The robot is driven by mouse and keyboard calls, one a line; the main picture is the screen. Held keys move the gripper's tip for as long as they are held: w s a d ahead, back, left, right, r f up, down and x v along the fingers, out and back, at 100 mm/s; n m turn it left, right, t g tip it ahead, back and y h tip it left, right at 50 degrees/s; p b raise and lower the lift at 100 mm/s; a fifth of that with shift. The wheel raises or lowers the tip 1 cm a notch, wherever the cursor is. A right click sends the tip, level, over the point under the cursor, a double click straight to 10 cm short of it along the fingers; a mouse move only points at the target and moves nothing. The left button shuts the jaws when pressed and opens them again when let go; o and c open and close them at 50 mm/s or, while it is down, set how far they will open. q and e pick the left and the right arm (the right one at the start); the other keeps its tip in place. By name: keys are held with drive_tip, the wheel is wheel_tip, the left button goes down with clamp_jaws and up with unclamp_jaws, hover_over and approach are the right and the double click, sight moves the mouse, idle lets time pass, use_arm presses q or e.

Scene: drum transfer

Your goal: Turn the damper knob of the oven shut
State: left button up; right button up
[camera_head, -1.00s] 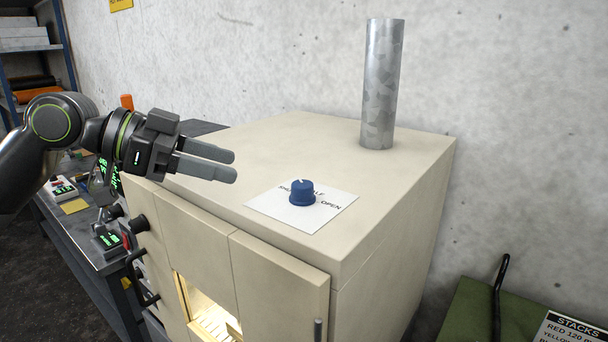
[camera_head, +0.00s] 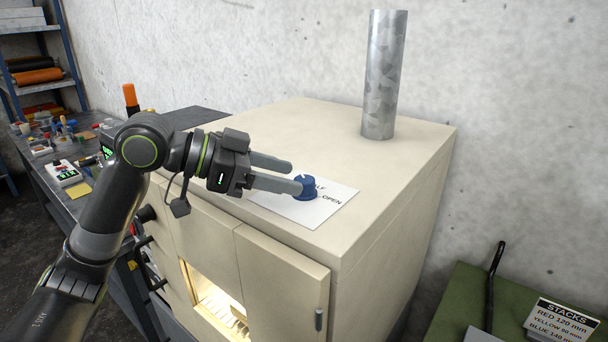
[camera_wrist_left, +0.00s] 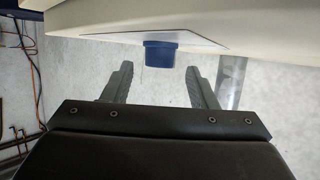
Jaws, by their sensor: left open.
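The blue damper knob (camera_head: 305,188) stands on a white label plate (camera_head: 318,207) on top of the cream oven (camera_head: 300,130). "HALF" is partly covered and "OPEN" is readable on the plate; the arm hides the rest. A light pointer mark shows on the knob's top, toward the back. My left gripper (camera_head: 292,177) is open, its fingers pointing right at the knob; the near finger's tip overlaps the knob in the head view. In the left wrist view the knob (camera_wrist_left: 159,55) lies centred between the two fingers, beyond their tips. I cannot tell whether a finger touches it. My right gripper is out of view.
A metal flue pipe (camera_head: 384,75) rises from the oven top behind the knob. A workbench (camera_head: 72,180) with small devices stands at the left. A green surface with a "STACKS" sign (camera_head: 562,320) is at lower right.

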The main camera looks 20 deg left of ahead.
sight(300, 180)
use_arm(q)
drive_tip(key=shift+p+x, duration=0.5)
drive_tip(key=shift+x, duration=1.7)
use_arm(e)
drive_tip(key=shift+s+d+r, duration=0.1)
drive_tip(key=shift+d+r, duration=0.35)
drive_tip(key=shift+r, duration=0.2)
use_arm(q)
drive_tip(key=shift+c, duration=0.4)
drive_tip(key=c, duration=0.9)
drive_tip(key=shift+s+n+t+y+p, duration=0.1)
drive_tip(key=shift+n+t+y+p, duration=0.25)
drive_tip(key=shift+n+t+y, duration=0.85)
drive_tip(key=shift+n+t, duration=0.1)
drive_tip(key=shift+n, duration=0.2)
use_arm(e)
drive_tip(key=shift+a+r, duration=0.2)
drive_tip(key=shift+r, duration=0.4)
use_arm(q)
drive_tip(key=o, duration=1)
